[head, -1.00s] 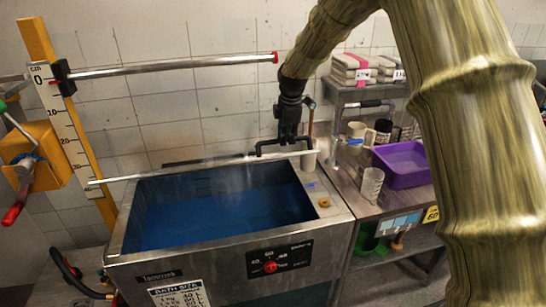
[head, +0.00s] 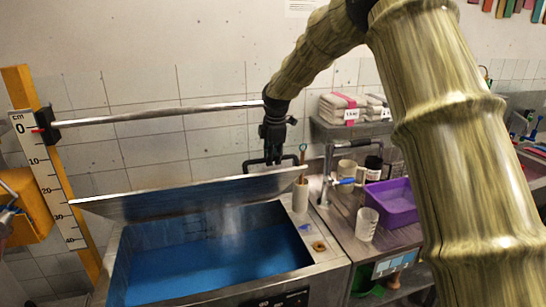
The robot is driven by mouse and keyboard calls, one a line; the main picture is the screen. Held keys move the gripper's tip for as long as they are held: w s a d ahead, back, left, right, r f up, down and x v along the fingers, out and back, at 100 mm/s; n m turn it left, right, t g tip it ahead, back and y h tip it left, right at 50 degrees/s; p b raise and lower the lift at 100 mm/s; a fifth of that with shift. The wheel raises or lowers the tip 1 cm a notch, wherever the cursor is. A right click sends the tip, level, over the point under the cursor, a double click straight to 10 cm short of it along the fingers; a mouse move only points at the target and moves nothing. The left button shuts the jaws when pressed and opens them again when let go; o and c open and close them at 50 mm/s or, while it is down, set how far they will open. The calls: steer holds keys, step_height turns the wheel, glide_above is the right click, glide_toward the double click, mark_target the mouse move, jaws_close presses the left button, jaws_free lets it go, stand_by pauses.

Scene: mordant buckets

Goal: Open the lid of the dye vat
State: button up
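The dye vat (head: 325,252) is a steel tank with blue liquid, at the lower left of the head view. Its steel lid (head: 165,205) is raised and tilted up along the vat's back side, leaving the blue liquid exposed. A black bar handle (head: 247,165) sits at the lid's upper edge. My gripper (head: 272,155) reaches down to this handle from above and appears shut on it; the fingertips are small and dark against the bar. My arm crosses the right of the view.
A horizontal metal bar (head: 160,115) and a centimetre scale (head: 45,185) stand at the left. Right of the vat, a steel bench carries a purple tub (head: 392,205), a clear beaker (head: 366,224) and mugs. A white cylinder (head: 300,196) stands on the vat's right rim.

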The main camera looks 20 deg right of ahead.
steer(key=o, duration=0.3)
steer(key=shift+w+d+f, duration=0.15)
steer(key=shift+d+f, duration=0.05)
steer(key=shift+f, duration=0.1)
steer(key=shift+o, duration=0.5)
steer(key=shift+w+d+f, duration=0.1)
steer(key=shift+w+f, duration=0.15)
steer(key=shift+w, duration=0.1)
steer(key=shift+s+a+r, duration=0.3)
steer(key=shift+s+r, duration=0.05)
steer(key=shift+r, duration=0.25)
steer(key=v, duration=1.1)
steer(key=shift+w+d, duration=0.2)
steer(key=shift+d, duration=0.1)
steer(key=shift+c, duration=0.3)
